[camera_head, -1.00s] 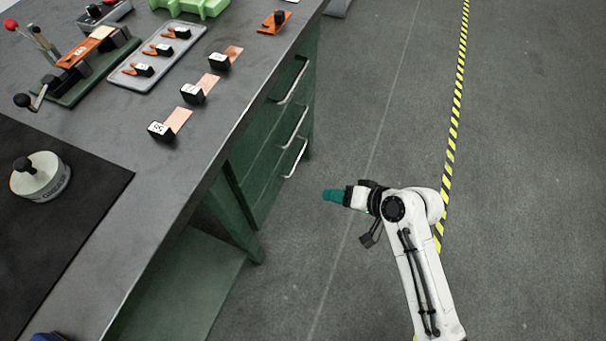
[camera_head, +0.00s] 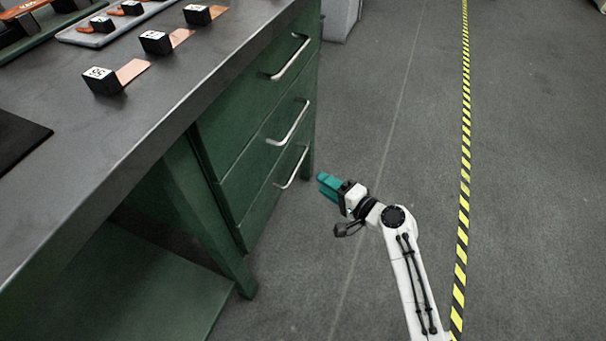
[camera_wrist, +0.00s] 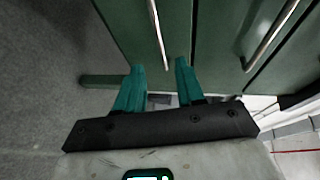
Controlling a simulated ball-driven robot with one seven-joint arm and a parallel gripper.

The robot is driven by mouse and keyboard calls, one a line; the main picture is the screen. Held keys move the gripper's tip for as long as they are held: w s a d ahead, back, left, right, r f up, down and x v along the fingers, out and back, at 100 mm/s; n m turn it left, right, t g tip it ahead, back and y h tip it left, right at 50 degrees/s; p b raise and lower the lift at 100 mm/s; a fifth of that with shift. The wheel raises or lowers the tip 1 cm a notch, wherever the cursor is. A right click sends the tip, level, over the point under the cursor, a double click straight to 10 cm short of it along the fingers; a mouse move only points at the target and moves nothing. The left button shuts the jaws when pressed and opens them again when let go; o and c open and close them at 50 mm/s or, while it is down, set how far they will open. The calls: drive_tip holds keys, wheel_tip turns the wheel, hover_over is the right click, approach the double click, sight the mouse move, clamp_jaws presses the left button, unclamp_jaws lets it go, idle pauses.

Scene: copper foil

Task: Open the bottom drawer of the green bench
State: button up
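The green bench (camera_head: 185,165) stands at the left with several stacked drawers, all shut, each with a silver bar handle. The bottom drawer (camera_head: 262,205) has the lowest handle (camera_head: 291,167). In the wrist view a bar handle (camera_wrist: 157,35) lies just beyond the fingertips, roughly in line with the gap between them; it seems to be the bottom one. My gripper (camera_head: 325,186) is to the right of the bottom handle, apart from it. Its teal fingers (camera_wrist: 160,72) are apart, with nothing between them.
The middle drawer handle (camera_head: 290,123) and top handle (camera_head: 288,57) are above. A bench leg (camera_head: 243,280) stands near the front. Black blocks with copper strips (camera_head: 133,70) lie on the benchtop. The grey floor (camera_head: 400,120) right of the drawers is clear up to a yellow-black stripe (camera_head: 463,200).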

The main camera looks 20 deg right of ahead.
drive_tip(key=b+x, duration=0.2)
drive_tip(key=x, duration=0.7)
drive_tip(key=shift+b, duration=0.3)
clamp_jaws()
